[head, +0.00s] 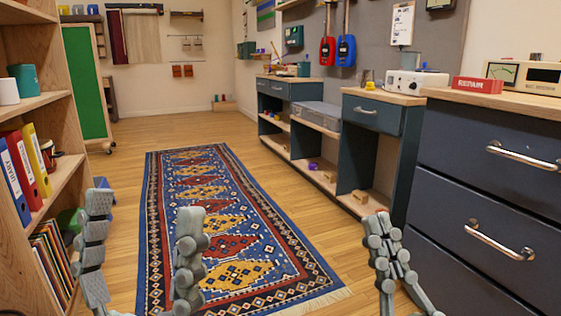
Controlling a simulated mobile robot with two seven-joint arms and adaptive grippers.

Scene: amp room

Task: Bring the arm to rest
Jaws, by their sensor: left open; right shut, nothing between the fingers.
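My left gripper (142,230) is at the lower left, its two grey fingers spread wide apart with nothing between them. One finger is in front of the wooden shelf, the other over the patterned rug. My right gripper (378,228) is at the lower middle right, its grey fingers together and empty, in front of the dark blue cabinets. Both grippers point up in the picture. The lower parts of both arms are cut off by the bottom edge.
A wooden shelf (67,180) with binders and cups stands close on the left. Dark blue drawers (480,190) with metal handles stand close on the right. A blue and red rug (215,205) lies on the clear floor between them. A green board (85,82) stands farther back.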

